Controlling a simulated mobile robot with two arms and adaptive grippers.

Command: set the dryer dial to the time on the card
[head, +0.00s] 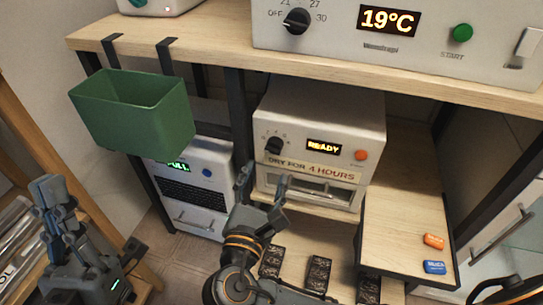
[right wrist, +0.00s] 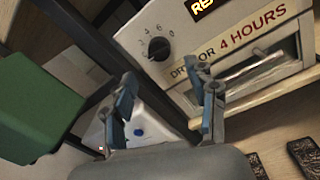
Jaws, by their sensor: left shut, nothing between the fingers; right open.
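The dryer (head: 325,112) is a white box on the lower shelf with a lit READY display (head: 324,146). Its black dial (head: 274,146) is at the left of its front and also shows in the right wrist view (right wrist: 158,49); I cannot read its setting surely. My left gripper (head: 52,200) is shut and empty at the far left.
A green bin (head: 135,125) hangs from the upper shelf, left of the dryer. A white unit (head: 190,190) stands below it. Above, a machine (head: 400,45) reads 19°C. Orange (head: 433,241) and blue (head: 435,267) packets lie on a wooden board at right. Dark trays lie in front.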

